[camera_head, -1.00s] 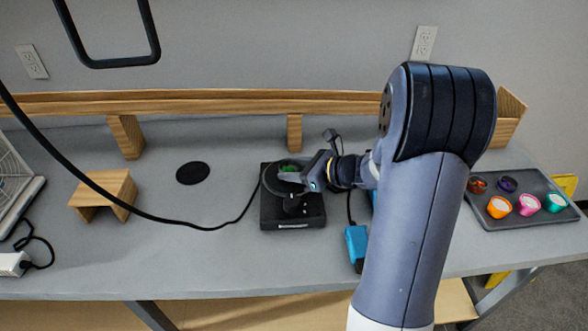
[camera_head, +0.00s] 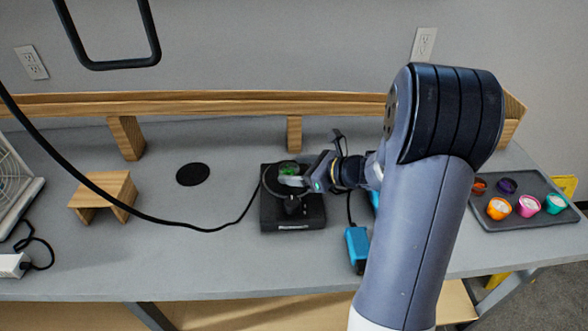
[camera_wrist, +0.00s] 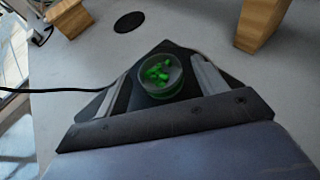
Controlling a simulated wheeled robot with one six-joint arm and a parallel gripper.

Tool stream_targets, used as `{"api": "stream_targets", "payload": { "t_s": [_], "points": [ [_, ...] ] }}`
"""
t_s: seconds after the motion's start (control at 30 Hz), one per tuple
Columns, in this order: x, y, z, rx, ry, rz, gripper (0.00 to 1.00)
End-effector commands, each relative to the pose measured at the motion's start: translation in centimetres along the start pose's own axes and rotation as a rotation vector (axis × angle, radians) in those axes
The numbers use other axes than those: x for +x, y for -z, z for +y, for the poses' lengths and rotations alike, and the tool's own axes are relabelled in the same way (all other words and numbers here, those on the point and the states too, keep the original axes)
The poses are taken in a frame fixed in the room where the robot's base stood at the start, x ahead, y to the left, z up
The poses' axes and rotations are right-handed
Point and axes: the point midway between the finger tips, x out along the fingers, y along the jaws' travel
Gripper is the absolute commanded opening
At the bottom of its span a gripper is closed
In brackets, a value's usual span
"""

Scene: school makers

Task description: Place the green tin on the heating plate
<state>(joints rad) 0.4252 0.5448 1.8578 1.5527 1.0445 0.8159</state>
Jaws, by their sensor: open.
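The green tin (camera_head: 289,168) is a small round container with bright green pieces in it. It stands upright on the black heating plate (camera_head: 311,215), towards its far side. The wrist view also shows the tin (camera_wrist: 160,76), with the dark plate (camera_wrist: 190,101) under and around it. My gripper (camera_head: 290,181) is open at the plate, with a pale finger on either side of the tin in the wrist view. Gaps show between the tin and both fingers. The gripper hides part of the plate in the head view.
A dark tray (camera_head: 541,215) with several coloured cups is at the right. A blue box (camera_head: 357,246) stands right of the plate. A wooden stand (camera_head: 105,191), black disc (camera_head: 193,174) and cable (camera_head: 150,216) are to the left. A wooden rail (camera_head: 220,103) runs behind.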

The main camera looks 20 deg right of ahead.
Motion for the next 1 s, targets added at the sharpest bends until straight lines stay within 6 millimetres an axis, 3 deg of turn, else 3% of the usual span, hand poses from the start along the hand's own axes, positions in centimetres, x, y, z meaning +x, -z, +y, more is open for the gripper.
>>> {"api": "stream_targets", "payload": {
  "t_s": [0.3,0.5,0.7,1.0],
  "points": [
    [-6.7,0.0,-0.1,0.001,0.006,0.0,0.67],
    [-9.7,0.0,-0.1,0.001,0.004,0.0,0.67],
    [-10.9,0.1,0.0,0.0,0.001,0.001,0.67],
    [-11.0,0.1,0.1,0.0,0.0,0.001,0.67]
  ]
}}
